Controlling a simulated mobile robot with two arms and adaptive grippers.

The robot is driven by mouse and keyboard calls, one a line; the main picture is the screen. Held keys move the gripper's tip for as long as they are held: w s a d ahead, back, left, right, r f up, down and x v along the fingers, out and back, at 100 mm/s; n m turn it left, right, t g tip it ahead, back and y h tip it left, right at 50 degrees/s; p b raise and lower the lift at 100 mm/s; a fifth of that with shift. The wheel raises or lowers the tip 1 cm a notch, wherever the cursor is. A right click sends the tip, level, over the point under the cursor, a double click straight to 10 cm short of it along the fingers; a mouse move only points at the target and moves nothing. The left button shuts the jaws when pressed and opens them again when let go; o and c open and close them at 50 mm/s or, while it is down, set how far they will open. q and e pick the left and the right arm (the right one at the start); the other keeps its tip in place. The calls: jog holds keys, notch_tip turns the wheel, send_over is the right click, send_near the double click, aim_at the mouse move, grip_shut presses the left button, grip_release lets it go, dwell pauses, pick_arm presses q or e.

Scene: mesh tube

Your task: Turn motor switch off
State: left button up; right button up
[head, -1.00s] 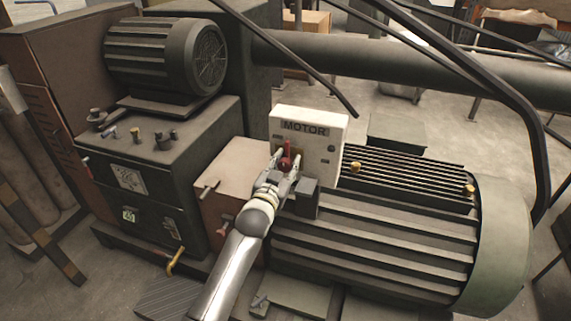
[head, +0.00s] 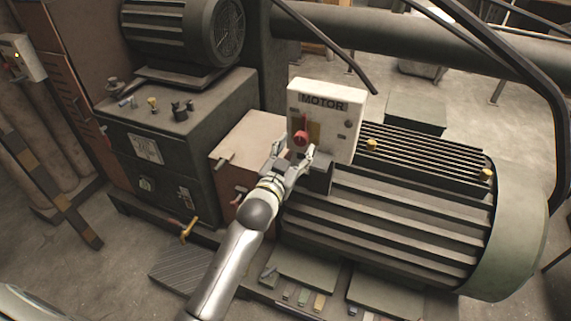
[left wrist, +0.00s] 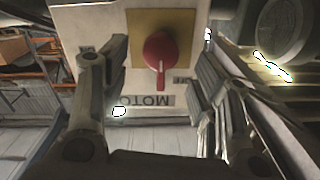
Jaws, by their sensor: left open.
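The white motor switch box (head: 338,112), labelled MOTOR, stands beside the large ribbed motor. Its red rotary switch (head: 301,137) sits on a yellow plate, and its handle points up toward the label in the head view. In the left wrist view the red switch (left wrist: 158,52) shows between the fingers, with its handle toward the upside-down MOTOR label. My left gripper (head: 294,148) is open just in front of the box, with its fingers spread around the switch and apart from it. My right gripper is not in view.
The large ribbed motor (head: 390,210) fills the right side. A dark machine cabinet (head: 150,150) with knobs and a smaller motor (head: 185,35) on top stands at left. A black pipe frame (head: 520,70) crosses at upper right. Concrete floor is open at lower left.

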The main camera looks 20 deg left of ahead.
pick_arm(q)
jog(key=s, duration=0.6)
jog(key=shift+s, duration=0.25)
jog(key=shift+a, duration=0.1)
